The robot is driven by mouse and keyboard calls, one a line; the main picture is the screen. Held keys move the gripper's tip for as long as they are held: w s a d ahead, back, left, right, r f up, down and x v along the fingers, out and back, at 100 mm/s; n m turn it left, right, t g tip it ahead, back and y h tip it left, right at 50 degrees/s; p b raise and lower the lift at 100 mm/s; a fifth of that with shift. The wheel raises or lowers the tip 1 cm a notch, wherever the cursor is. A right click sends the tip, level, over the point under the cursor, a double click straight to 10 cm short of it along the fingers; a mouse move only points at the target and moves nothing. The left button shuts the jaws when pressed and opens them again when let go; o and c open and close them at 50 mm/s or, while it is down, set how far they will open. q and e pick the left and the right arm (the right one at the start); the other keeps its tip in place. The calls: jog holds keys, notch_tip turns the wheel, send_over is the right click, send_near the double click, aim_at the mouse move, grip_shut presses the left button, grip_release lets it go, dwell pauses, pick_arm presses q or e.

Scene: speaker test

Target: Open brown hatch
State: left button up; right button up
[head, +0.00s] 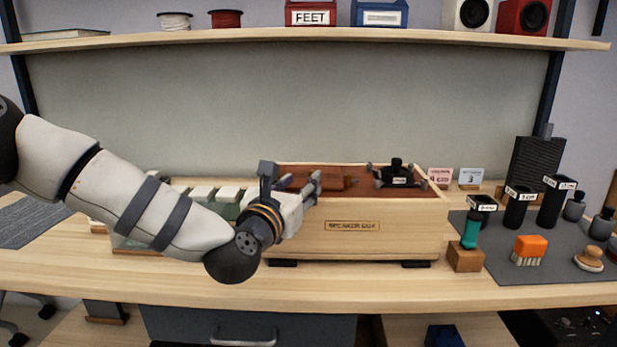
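The wooden speaker box (400,225) stands on the workbench, with a label on its front. Its top holds a reddish-brown panel, which looks like the brown hatch (340,172) and appears to lie flat. A raised brown part shows on it, but its shape is unclear. My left gripper (301,183) is at the left part of the box top, in front of the hatch. Its fingers are spread apart with nothing visible between them. The gripper and arm hide the box's left end. Whether a finger touches the hatch I cannot tell. My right gripper is not in view.
A black fixture (397,174) sits on the box top at right. A grey mat (540,268) at right holds black cylinders (517,207), an orange brush (530,247) and a wooden knob. A shelf (300,36) spans the back. Bare bench (350,283) lies in front.

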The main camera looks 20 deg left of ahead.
aim_at(310, 174)
pick_arm(q)
jog(key=w, duration=0.7)
jog(key=shift+w+d+f, duration=0.1)
jog(key=shift+d+f, duration=0.05)
jog(key=shift+c, duration=0.4)
grip_shut()
